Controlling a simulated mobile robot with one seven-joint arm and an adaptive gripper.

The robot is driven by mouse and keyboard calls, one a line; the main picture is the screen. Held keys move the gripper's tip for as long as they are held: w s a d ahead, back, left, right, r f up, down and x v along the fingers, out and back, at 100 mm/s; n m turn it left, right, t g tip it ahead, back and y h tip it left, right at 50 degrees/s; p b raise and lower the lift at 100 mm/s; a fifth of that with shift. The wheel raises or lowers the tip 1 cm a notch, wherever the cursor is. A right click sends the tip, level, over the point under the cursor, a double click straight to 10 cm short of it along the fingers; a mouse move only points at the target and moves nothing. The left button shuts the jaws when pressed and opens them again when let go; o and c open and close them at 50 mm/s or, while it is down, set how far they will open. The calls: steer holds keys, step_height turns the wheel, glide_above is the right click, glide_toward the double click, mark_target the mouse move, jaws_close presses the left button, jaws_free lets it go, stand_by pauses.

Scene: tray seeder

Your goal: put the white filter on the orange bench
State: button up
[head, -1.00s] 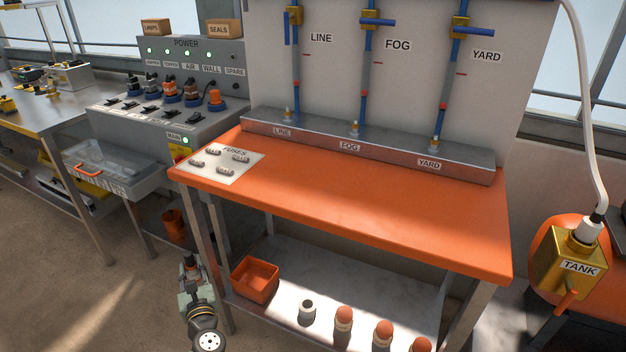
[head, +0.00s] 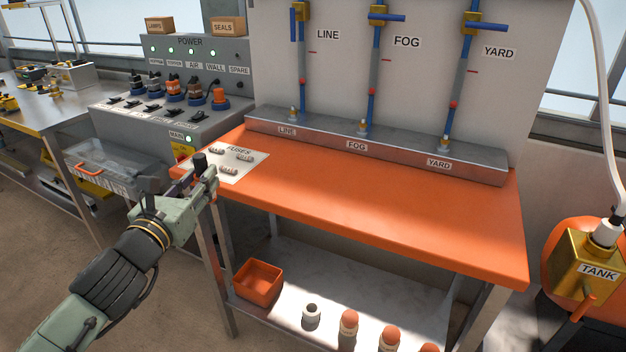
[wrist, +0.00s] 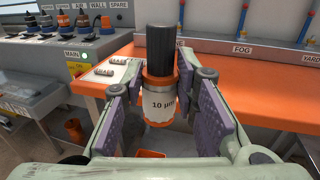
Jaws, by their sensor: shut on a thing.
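My gripper (head: 203,178) is at the left front corner of the orange bench (head: 390,222), near the height of its top. In the wrist view my gripper (wrist: 161,92) is shut on the white filter (wrist: 160,106), between the purple pads. The filter is upright, with a white body marked 10 µm, orange bands and a dark cylindrical top. In the head view only its dark top (head: 200,161) shows clearly; the fingers hide the rest. The bench top also shows behind the filter in the wrist view (wrist: 245,82).
A fuse card (head: 236,163) with several fuses lies on the bench's left end. A grey pipe block (head: 400,153) runs along the back. The bench's middle and right are clear. An orange bin (head: 258,283) and several small cylinders stand on the lower shelf.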

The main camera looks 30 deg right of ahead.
steer(key=d+p, duration=0.1)
steer(key=d, duration=0.3)
steer(key=w+d+p, duration=0.1)
steer(key=d+p, duration=0.1)
steer(key=d, duration=0.3)
steer(key=w+d+f+p, duration=0.1)
steer(key=d+p, duration=0.1)
steer(key=d, duration=0.3)
steer(key=shift+w+d+f, duration=0.1)
steer(key=shift+d, duration=0.15)
steer(key=shift+d+f, duration=0.1)
steer(key=shift+d, duration=0.1)
step_height(320, 180, down, 2)
steer(key=shift+w+f+p, duration=0.1)
steer(key=shift+f+p, duration=0.15)
steer(key=shift+p, duration=0.35)
steer(key=shift+f, duration=0.55)
steer(key=shift+f, duration=0.15)
steer(key=o, duration=1.1)
steer(key=shift+r, duration=0.2)
